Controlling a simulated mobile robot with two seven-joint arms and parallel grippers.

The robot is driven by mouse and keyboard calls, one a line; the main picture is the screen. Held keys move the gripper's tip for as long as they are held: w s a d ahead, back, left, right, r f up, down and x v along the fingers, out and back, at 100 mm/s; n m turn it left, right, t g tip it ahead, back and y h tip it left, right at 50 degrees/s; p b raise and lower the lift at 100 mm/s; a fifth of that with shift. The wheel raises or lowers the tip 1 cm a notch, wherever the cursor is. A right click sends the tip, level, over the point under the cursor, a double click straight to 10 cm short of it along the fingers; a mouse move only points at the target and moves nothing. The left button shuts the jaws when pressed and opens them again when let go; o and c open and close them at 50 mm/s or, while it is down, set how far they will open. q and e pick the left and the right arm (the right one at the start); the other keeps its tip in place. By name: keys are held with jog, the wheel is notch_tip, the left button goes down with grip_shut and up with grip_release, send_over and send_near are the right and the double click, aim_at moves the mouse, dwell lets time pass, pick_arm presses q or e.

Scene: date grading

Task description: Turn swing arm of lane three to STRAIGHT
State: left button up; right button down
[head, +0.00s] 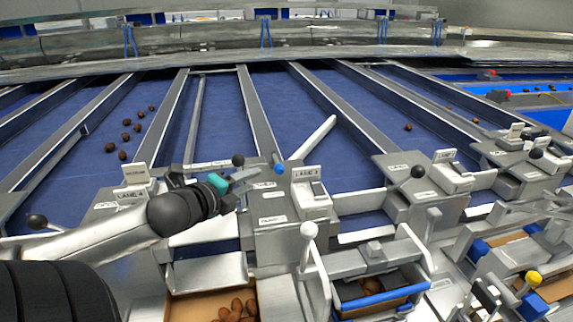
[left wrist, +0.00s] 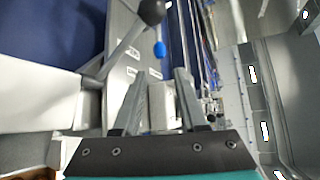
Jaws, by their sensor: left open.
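The lane three station (head: 306,173) is a grey housing with a label plate, right of my left gripper. A pale swing arm (head: 315,138) stands slanted across the blue belt behind it, its far end to the right. A blue knob (head: 279,169) sits in line with its near end; it also shows in the left wrist view (left wrist: 159,48). My left gripper (head: 250,179) is open, just left of the blue knob and apart from it. In the left wrist view its two fingers (left wrist: 160,75) are spread with nothing held between them. My right gripper is not in view.
A black ball knob (head: 238,160) on a lever stands close behind my left gripper, also in the left wrist view (left wrist: 151,12). A white-knobbed lever (head: 308,230) rises in front. Dates (head: 123,155) lie on the left belt. A date crate (head: 182,306) is below.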

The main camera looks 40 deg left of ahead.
aim_at(280, 167)
pick_arm(q)
jog(key=shift+w+f+b, duration=0.2)
jog(key=shift+w+b, duration=0.15)
jog(key=shift+w, duration=0.05)
jog(key=shift+b+x, duration=0.35)
jog(key=shift+x, duration=0.75)
jog(key=shift+b+x, duration=0.4)
jog(key=shift+x, duration=0.7)
jog(key=shift+w+a+f, duration=0.1)
jog(key=shift+w+a, duration=0.05)
jog(key=shift+w, duration=0.2)
jog(key=shift+b+x, duration=0.6)
jog(key=shift+x, duration=2.1)
jog(key=shift+b+x, duration=0.3)
jog(key=shift+x, duration=1.05)
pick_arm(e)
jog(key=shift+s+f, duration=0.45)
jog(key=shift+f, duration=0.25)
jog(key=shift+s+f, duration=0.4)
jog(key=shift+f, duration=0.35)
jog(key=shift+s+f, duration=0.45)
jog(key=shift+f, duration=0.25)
pick_arm(q)
jog(key=shift+c, duration=0.3)
